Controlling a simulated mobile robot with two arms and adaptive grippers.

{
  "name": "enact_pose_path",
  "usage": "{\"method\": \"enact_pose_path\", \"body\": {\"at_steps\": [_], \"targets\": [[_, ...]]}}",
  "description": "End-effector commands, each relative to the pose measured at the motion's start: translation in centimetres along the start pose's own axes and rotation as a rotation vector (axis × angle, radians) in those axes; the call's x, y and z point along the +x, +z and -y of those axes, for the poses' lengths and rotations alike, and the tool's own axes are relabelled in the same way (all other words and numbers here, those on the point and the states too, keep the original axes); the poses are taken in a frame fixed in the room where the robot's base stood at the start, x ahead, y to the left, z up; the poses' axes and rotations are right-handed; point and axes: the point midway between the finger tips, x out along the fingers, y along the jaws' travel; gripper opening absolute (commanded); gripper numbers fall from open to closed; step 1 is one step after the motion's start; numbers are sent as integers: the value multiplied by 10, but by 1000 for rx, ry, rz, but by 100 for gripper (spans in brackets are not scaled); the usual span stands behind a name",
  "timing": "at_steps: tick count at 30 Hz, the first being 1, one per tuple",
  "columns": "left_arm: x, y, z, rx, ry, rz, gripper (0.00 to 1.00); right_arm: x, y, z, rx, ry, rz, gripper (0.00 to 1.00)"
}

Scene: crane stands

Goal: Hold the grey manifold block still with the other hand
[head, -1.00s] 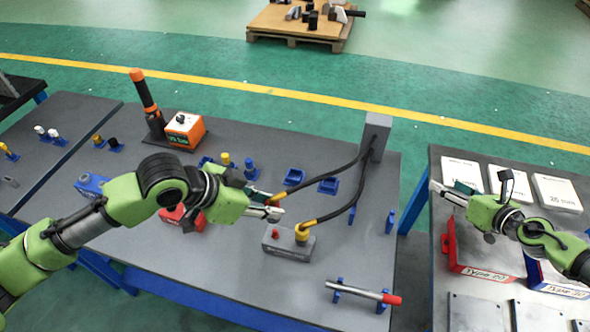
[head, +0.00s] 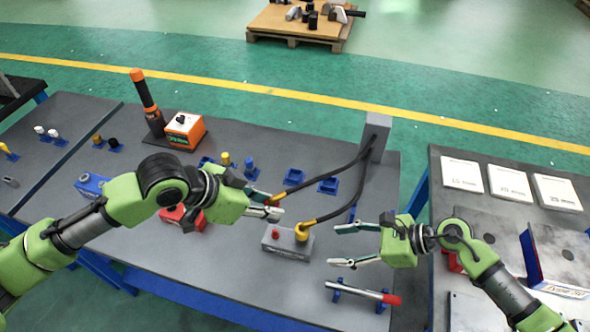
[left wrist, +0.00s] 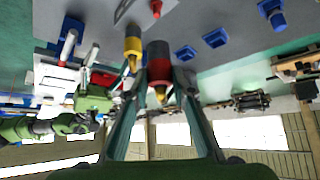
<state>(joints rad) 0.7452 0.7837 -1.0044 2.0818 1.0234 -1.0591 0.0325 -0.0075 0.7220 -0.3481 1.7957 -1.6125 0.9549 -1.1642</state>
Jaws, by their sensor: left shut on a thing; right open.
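The grey manifold block (head: 280,246) lies on the table near its front, with a red cap (head: 275,234) and a yellow hose fitting (head: 302,232) on top. My left gripper (head: 273,206) is shut on the end of a second black hose (head: 325,181), above and behind the block. In the left wrist view the held hose end (left wrist: 160,68) shows red and dark with a yellow tip between the fingers. My right gripper (head: 338,246) is open and empty, fingers pointing left, just right of the block and apart from it.
A grey post (head: 377,124) carries both hoses at the back right. A rod with a red end (head: 390,299) rests on blue holders at the front, close to my right gripper. Blue holders (head: 294,177) stand behind. A second table (head: 430,195) is to the right.

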Motion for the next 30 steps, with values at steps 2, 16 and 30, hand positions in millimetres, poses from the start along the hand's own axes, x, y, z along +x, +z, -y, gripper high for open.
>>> {"method": "enact_pose_path", "body": {"at_steps": [2, 16, 30], "targets": [[0, -1, 0, 0, 0, -1, 0, 6, 1, -1, 0, 3, 3, 53], [0, -1, 0, 0, 0, -1, 0, 68, 1, 0, 1, 1, 1, 53], [0, -1, 0, 0, 0, -1, 0, 89, 0, 0, 0, 1, 1, 53]]}}
